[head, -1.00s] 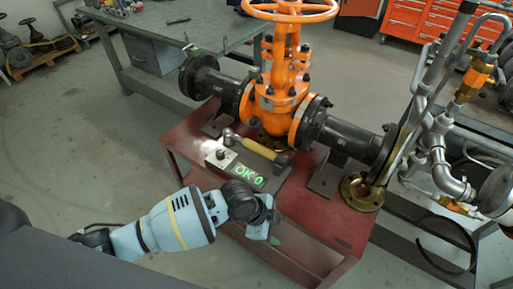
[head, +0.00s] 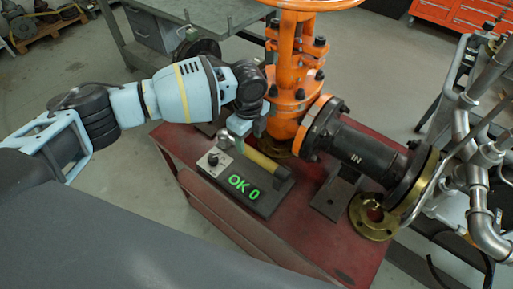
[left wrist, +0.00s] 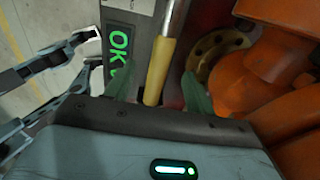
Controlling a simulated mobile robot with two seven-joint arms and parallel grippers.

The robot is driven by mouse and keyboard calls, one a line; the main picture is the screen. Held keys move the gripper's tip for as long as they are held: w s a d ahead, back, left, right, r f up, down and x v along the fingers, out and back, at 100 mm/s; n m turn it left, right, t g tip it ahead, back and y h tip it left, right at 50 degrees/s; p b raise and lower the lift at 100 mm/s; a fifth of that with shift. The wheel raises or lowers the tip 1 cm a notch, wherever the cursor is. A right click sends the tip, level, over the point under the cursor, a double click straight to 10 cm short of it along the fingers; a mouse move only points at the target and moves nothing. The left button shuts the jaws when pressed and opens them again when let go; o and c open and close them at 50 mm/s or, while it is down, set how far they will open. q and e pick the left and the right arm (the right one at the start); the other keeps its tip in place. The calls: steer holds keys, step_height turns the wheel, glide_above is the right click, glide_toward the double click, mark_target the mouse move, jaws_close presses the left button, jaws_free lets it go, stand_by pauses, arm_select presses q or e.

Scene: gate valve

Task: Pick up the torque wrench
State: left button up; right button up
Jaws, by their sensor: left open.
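The torque wrench (head: 262,163) has a yellow handle and lies over a grey tester block (head: 257,197) with a green "OK 0" display, on the red table. The gripper partly hides the wrench in the head view. My right gripper is not seen in the head view.
The orange gate valve (head: 292,100) with black flanged pipe (head: 362,155) stands close behind and right of the wrench. A brass flange (head: 372,218) lies at the right, near steel piping (head: 475,190). The red table top (head: 290,240) is clear in front.

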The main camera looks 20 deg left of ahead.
mark_target(254, 151)
arm_select(q)
step_height(254, 151, down, 2)
steer(key=shift+s+d+f, duration=0.1)
steer(key=shift+s, duration=0.05)
steer(key=shift+d+f, duration=0.2)
steer(key=shift+f, duration=0.75)
steer(key=shift+d+f, duration=0.2)
steer(key=shift+f, duration=0.75)
steer(key=shift+d+f, duration=0.2)
steer(key=shift+f, duration=0.75)
jaws_close()
steer(key=shift+r, duration=0.15)
